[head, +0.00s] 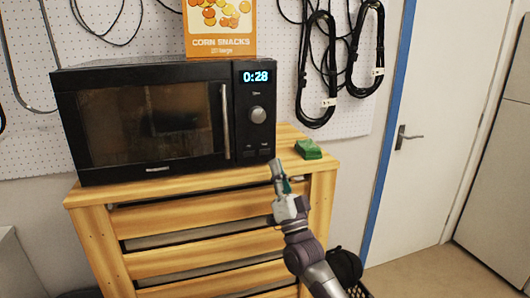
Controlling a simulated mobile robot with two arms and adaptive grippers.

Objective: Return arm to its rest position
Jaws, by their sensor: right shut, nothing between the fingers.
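My right gripper (277,172) is shut and empty. It points up in front of the right front part of the wooden cabinet (90,195), just below the lower right corner of the microwave. My right arm comes up from the bottom of the head view. The black microwave (165,120) stands on the cabinet with its door shut and its display reading 0:28. My left gripper is not in the head view.
A green object (308,149) lies on the cabinet top right of the microwave. An orange corn snacks box (221,28) stands on the microwave. Black cables (317,70) hang on the pegboard. A white door (430,130) is at right. A black basket (358,288) sits low beside the cabinet.

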